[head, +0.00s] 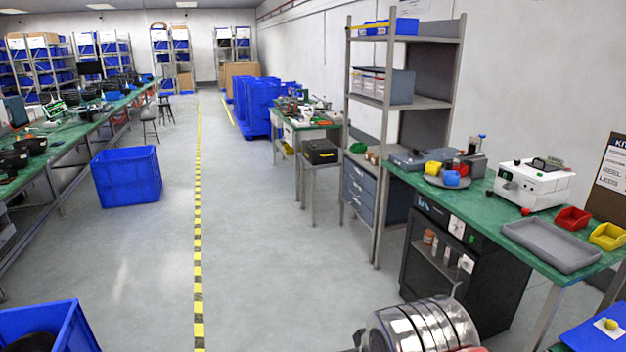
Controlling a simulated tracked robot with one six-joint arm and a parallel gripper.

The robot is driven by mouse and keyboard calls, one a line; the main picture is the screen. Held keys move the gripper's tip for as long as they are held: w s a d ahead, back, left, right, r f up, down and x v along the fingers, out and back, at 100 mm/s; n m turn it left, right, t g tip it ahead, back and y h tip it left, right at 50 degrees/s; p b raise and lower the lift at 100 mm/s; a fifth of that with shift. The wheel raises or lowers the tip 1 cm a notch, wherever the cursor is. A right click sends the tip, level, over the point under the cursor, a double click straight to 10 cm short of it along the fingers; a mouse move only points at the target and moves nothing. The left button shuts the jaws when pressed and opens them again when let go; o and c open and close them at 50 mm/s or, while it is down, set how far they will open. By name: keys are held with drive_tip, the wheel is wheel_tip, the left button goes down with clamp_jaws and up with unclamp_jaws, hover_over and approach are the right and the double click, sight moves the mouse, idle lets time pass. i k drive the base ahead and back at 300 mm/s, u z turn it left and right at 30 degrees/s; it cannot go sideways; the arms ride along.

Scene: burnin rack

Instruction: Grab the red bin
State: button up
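A small red open bin (572,220) sits on the green-topped bench at the right, near its back edge. A yellow bin (608,236) stands to its right and a grey tray (551,245) lies in front of it. The bin looks upright, and I cannot make out anything inside it. A shiny banded part of my arm shows at the bottom edge, well below and left of the bin. My gripper is not in view.
A white machine (533,184) stands left of the red bin. A turntable (447,180) with coloured pieces is farther left. A black cabinet (440,262) fills the space under the bench. The floor is open along the striped yellow line (198,220).

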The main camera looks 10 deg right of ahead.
sight(573, 218)
drive_tip(key=z, duration=0.25)
drive_tip(key=i, duration=1.45)
drive_tip(key=z, duration=0.7)
drive_tip(key=i, duration=0.8)
drive_tip(key=z, duration=0.75)
drive_tip(key=i, duration=1.25)
drive_tip(key=z, duration=0.2)
